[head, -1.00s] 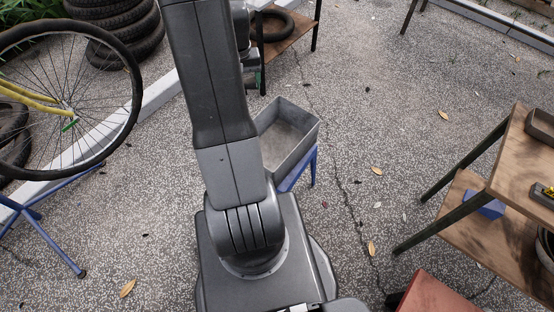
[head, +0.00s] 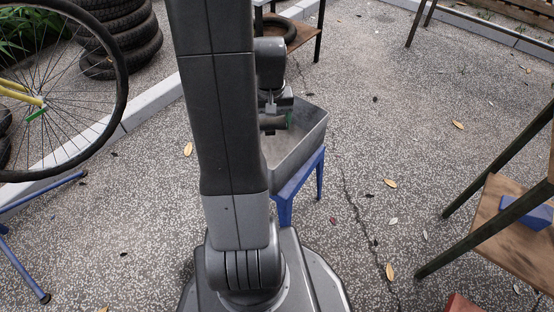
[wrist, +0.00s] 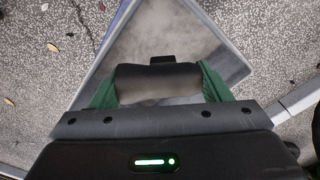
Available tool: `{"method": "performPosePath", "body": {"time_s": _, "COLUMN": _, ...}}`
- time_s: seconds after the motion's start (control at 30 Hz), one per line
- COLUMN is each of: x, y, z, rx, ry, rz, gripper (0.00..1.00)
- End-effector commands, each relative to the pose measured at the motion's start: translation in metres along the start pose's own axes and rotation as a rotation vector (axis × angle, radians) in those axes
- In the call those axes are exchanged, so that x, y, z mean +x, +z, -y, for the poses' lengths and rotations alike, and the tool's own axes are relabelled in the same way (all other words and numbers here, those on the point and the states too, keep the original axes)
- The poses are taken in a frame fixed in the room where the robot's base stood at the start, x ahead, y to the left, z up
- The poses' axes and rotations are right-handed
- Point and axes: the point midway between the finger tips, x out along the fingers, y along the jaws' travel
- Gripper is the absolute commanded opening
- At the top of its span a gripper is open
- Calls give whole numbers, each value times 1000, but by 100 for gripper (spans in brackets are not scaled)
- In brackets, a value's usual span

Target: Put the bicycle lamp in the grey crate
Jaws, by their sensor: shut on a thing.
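The bicycle lamp (wrist: 158,84) is a dark, rounded cylinder with a small black block on its far side. My gripper (wrist: 158,90) is shut on it, a green finger at each end. The grey crate (head: 312,132) is an open box standing on a blue stool (head: 301,186). In the wrist view the crate (wrist: 222,38) lies below and beyond the lamp. In the head view my gripper (head: 275,121) is at the crate's left part, over or just inside its opening. My arm hides the crate's left side.
A wooden two-level table (head: 500,205) with a blue object on its lower shelf stands at the right. A bicycle wheel (head: 60,90) and blue stand are at the left, with stacked tyres (head: 120,38) behind. Paved ground right of the crate is open.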

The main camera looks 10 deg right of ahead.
Motion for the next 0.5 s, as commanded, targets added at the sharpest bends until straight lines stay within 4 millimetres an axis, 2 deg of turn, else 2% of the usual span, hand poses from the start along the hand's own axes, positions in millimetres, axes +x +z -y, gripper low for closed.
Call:
{"method": "performPosePath", "body": {"time_s": 0.17, "x": 26, "y": 2, "z": -1, "rx": 1, "ry": 0, "rz": 5, "gripper": 47}}
{"method": "performPosePath", "body": {"time_s": 0.5, "x": 114, "y": 2, "z": -1, "rx": 1, "ry": 0, "rz": 6, "gripper": 47}}
